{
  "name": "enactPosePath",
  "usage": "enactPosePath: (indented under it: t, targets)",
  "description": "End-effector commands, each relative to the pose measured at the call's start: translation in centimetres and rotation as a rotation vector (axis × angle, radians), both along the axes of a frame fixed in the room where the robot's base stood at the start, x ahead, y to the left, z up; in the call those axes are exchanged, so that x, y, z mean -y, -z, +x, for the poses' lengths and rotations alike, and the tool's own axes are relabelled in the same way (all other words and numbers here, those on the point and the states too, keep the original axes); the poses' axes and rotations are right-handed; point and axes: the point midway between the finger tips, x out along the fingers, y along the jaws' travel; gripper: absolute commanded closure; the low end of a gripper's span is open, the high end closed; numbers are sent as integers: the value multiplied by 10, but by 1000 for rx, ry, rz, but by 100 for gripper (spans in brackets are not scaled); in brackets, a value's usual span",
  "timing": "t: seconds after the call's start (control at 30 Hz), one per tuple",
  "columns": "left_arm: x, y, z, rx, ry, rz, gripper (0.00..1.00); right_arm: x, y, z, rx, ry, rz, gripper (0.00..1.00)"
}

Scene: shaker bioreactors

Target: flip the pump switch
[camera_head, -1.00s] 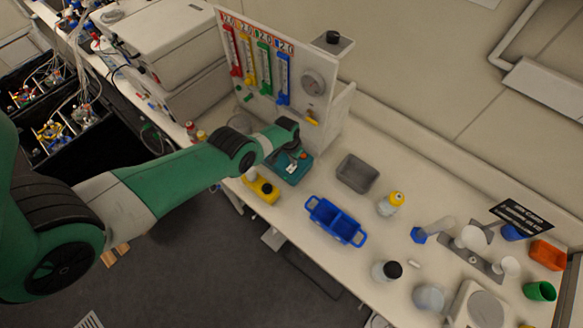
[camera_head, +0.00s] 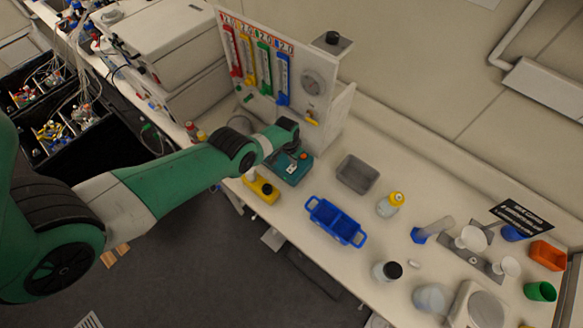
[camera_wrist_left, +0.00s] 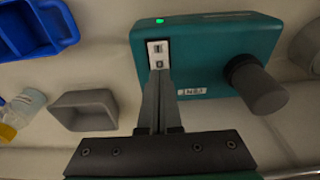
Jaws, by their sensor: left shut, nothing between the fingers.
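The pump is a teal box (camera_head: 287,175) on the bench below the gauge panel. It fills the upper right of the left wrist view (camera_wrist_left: 220,38), with a dark grey cylinder (camera_wrist_left: 258,86) on it and a small lit green light. The pump switch (camera_wrist_left: 158,53) is a small pale plate with dark markings near the pump's left end. My left gripper (camera_wrist_left: 160,74) is shut and empty, its tips right at the switch plate's lower edge. I cannot tell whether they touch it. In the head view my left gripper (camera_head: 297,150) is over the pump. My right gripper is not in view.
A yellow box with a black knob (camera_head: 262,189) stands just left of the pump. A grey bin (camera_head: 357,173), a blue tray (camera_head: 335,222) and bottles stand to the right. The white panel with coloured flow gauges (camera_head: 262,65) rises behind the pump.

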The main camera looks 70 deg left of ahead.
Motion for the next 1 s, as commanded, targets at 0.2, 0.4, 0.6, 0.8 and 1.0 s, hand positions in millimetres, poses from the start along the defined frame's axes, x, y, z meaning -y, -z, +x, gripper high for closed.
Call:
enactPosePath:
  t: [0.2,0.4,0.6,0.8,1.0]
  targets:
    - [0,0,0,0,0,0,100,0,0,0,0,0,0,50]
    - [0,0,0,0,0,0,100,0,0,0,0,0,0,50]
    - [0,1,0,0,0,0,100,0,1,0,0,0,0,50]
    - [0,4,0,0,0,0,100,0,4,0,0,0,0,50]
    - [0,7,0,0,0,0,100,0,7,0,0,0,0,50]
